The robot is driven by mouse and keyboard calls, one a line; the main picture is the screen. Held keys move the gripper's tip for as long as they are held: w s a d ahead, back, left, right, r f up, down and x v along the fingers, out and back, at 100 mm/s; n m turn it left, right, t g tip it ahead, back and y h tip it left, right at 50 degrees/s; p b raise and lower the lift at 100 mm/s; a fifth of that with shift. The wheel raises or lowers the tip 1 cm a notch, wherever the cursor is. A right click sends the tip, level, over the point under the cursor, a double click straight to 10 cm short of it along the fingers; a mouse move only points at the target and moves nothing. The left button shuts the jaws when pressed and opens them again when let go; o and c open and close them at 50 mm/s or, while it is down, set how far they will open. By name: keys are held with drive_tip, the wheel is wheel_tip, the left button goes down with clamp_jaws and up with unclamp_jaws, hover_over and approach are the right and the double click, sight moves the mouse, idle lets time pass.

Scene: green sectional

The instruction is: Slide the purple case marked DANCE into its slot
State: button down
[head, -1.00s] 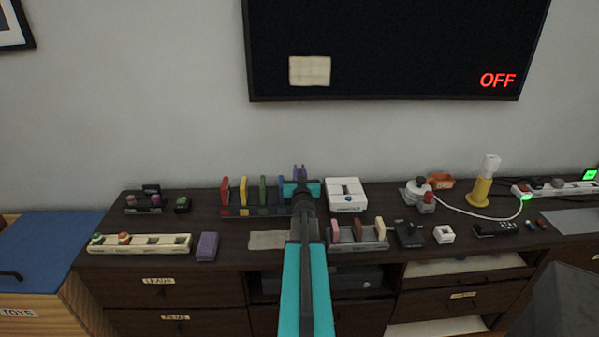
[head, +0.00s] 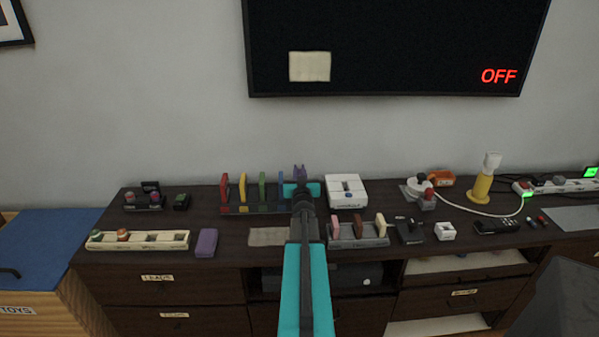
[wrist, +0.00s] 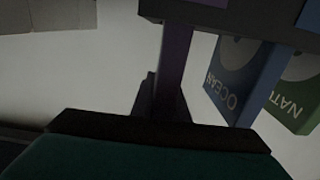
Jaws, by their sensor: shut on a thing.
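A purple case (head: 299,171) shows just behind my gripper (head: 301,189), which is shut on it. In the wrist view the purple case (wrist: 176,60) stands between the dark pads of my gripper (wrist: 172,78); its marking cannot be read. The slotted rack (head: 235,210) holds red, yellow, green and blue (head: 281,183) cases upright. My gripper is at the rack's right end, beside the blue case. The wrist view shows blue OCEAN (wrist: 236,82) and green NAT... (wrist: 298,100) cases next to the purple one. My arm hides the slot and the purple case's lower edge.
Another purple block (head: 206,243) lies at the front left, beside a cream tray (head: 140,240). A white console (head: 346,190) stands close right of my gripper. A grey holder (head: 362,240) with several upright pieces is in front. The wall and TV (head: 390,50) are behind.

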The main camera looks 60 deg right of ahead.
drive_tip(key=shift+f+b, duration=0.3)
drive_tip(key=shift+f, duration=0.1)
drive_tip(key=c, duration=1.6)
unclamp_jaws()
drive_tip(key=shift+c, duration=0.2)
drive_tip(key=shift+s+a, duration=0.1)
drive_tip(key=shift+a, duration=0.05)
drive_tip(key=shift+b+v, duration=0.7)
drive_tip(key=shift+v, duration=3.35)
drive_tip(key=p+v, duration=0.2)
drive_tip(key=v, duration=0.1)
drive_tip(key=shift+r+p, duration=0.2)
drive_tip(key=shift+p, duration=0.1)
drive_tip(key=p+v, duration=0.1)
drive_tip(key=p, duration=0.5)
drive_tip(key=shift+s+a, duration=0.15)
drive_tip(key=shift+a, duration=0.15)
